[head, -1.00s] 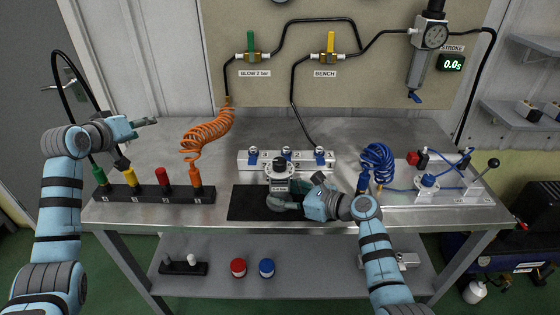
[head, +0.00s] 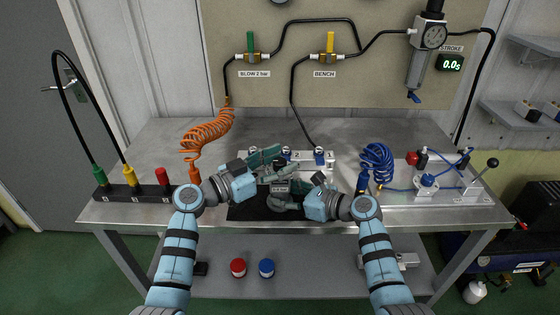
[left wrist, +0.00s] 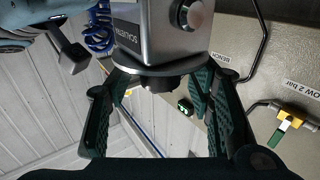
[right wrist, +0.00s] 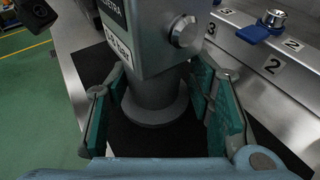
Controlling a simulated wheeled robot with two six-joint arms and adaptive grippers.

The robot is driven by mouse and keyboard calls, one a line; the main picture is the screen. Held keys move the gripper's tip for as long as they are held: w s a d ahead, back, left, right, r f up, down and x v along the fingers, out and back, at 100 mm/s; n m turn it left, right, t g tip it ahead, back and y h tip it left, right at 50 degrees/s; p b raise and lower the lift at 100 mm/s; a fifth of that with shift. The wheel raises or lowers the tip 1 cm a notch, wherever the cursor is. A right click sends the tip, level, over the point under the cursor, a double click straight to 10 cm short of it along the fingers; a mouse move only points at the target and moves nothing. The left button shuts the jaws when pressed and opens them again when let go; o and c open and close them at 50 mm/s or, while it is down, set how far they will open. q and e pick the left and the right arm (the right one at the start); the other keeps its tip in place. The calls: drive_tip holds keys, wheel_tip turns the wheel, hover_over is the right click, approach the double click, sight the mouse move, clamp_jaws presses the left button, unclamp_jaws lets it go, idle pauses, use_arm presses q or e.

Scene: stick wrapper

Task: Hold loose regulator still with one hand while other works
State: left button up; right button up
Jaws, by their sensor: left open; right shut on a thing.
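The loose regulator (head: 281,187) is a grey metal block with a label and a side port, upright over the black mat (head: 245,208). My right gripper (head: 291,195) is shut on its lower part. In the right wrist view, its fingers flank the round grey stem (right wrist: 150,95). My left gripper (head: 273,168) is open at the regulator's top. In the left wrist view, the dark knob (left wrist: 163,81) and the rim under the body lie between its spread fingers; I cannot tell whether they touch. The left gripper hides most of the knob in the head view.
A numbered manifold block (head: 331,167) with blue-topped fittings stands close behind. An orange coiled hose (head: 207,130) is at left, near a rack (head: 125,193) of coloured plugs. A blue coiled hose (head: 377,162) and a lever valve (head: 470,195) are at right.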

use_arm(q)
drive_tip(key=shift+w+d, duration=0.15)
drive_tip(key=shift+d, duration=0.05)
clamp_jaws()
drive_tip(key=shift+a+f+m+g+h, duration=0.1)
drive_tip(key=shift+m+g+h, duration=1.3)
drive_tip(key=shift+g, duration=0.8)
unclamp_jaws()
drive_tip(key=v, duration=1.2)
drive_tip(key=shift+r, duration=0.3)
